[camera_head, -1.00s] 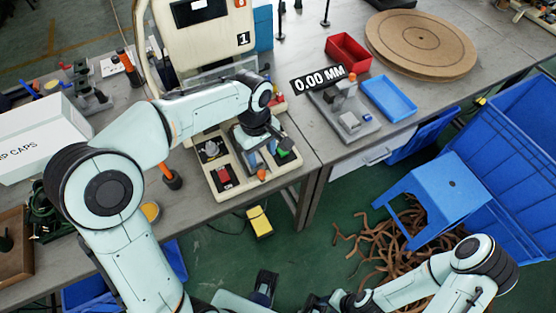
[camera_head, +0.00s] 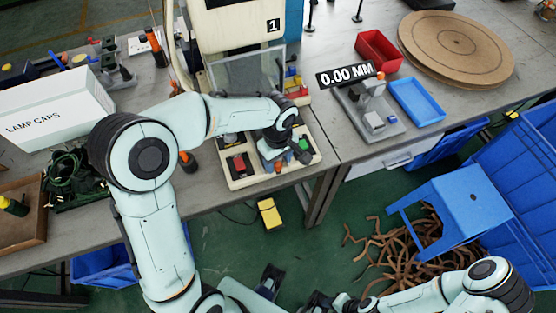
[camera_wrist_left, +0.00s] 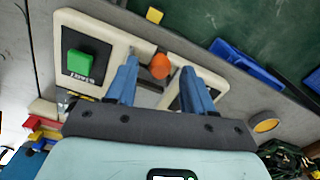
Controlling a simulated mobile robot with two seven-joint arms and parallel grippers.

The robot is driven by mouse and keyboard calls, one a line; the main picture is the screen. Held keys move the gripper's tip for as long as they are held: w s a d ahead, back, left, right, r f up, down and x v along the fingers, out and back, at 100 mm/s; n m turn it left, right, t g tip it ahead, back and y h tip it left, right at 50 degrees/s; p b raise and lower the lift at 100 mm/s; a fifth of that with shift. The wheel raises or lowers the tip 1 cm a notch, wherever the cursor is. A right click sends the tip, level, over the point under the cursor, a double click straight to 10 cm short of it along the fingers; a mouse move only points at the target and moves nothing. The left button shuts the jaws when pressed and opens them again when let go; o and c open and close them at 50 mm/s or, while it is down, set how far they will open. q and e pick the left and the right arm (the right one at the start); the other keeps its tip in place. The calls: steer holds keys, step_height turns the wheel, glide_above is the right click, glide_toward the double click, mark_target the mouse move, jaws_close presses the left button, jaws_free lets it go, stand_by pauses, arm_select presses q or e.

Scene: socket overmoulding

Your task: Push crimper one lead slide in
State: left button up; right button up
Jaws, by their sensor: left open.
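Crimper one (camera_head: 228,28), a cream machine with a "1" label, stands on the bench. Its cream base (camera_head: 243,182) carries a red button (camera_head: 238,163) and a green button (camera_head: 304,143). The lead slide's orange knob (camera_head: 277,167) is at the base's front edge. My left gripper (camera_head: 273,158) is low over this edge. In the left wrist view its blue fingers (camera_wrist_left: 160,72) are open, one on each side of the orange knob (camera_wrist_left: 160,66), with gaps visible. The slide's body is largely hidden. My right arm is at the lower right; its gripper (camera_head: 322,300) is dark and unclear.
A grey gauge stand (camera_head: 368,118) reading 0.00 MM, a red tray (camera_head: 379,51) and a blue tray (camera_head: 417,101) are to the right. A lamp caps box (camera_head: 50,108) is left. A yellow pedal (camera_head: 270,213), blue stool (camera_head: 458,208) and brown scraps are on the floor.

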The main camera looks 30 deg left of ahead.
arm_select(q)
steer(key=shift+f, duration=0.3)
jaws_close()
steer(key=w+a+p, duration=0.1)
steer(key=w+a, duration=0.2)
steer(key=a, duration=0.1)
steer(key=w+a+p, duration=0.2)
steer(key=w+a, duration=0.2)
steer(key=shift+r+p, duration=0.1)
steer(key=shift+p, duration=0.2)
steer(key=shift+s, duration=0.1)
arm_select(e)
steer(key=r, duration=0.1)
steer(key=w+r, duration=0.1)
steer(key=r, duration=0.1)
steer(key=shift+w+r, duration=0.25)
steer(key=shift+r, duration=0.15)
arm_select(q)
jaws_free()
arm_select(e)
steer(key=shift+w, duration=0.1)
